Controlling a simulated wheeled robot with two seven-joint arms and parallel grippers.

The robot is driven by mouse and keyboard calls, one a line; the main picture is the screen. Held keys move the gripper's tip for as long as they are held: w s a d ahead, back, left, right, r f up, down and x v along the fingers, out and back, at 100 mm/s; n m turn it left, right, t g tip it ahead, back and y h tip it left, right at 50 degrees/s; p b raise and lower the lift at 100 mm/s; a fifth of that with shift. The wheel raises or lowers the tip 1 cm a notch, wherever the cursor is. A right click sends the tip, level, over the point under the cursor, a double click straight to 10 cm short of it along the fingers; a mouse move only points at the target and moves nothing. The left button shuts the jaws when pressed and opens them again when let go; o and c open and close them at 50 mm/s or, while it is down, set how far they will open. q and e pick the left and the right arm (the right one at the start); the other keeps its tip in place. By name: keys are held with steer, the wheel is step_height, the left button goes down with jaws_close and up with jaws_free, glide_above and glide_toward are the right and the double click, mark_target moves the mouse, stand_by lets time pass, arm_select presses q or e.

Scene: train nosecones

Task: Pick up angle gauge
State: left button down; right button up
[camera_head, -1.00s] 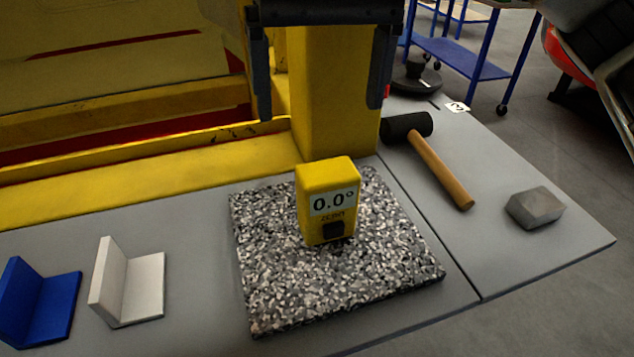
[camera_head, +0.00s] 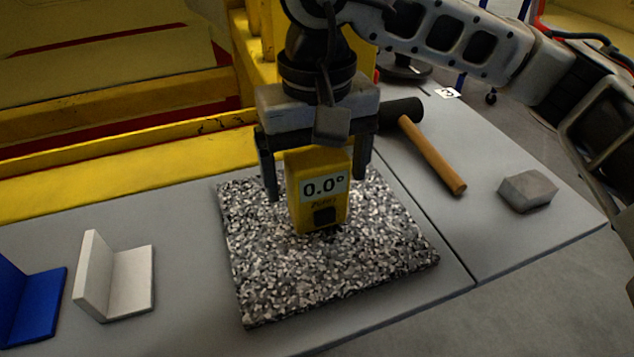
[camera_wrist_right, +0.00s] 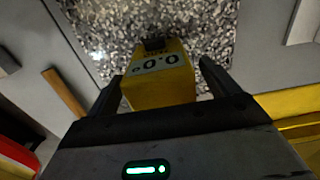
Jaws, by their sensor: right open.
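The angle gauge (camera_head: 318,190) is a yellow box with a "0.0°" display and a dark button. It stands upright on a speckled granite plate (camera_head: 330,280). My right gripper (camera_head: 317,185) is above and around it, open, with one finger on each side of its upper part. The right wrist view shows the gauge (camera_wrist_right: 162,85) between the two open fingers, with gaps at the sides. My left gripper is out of view.
A hammer (camera_head: 432,155) with a black head and a grey block (camera_head: 528,190) lie to the right. A white angle piece (camera_head: 118,280) and a blue one (camera_head: 30,305) are at the left. A yellow machine frame (camera_head: 130,160) stands behind.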

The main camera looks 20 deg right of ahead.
steer(key=shift+f, duration=1.2)
steer(key=c, duration=1.3)
steer(key=shift+r, duration=0.1)
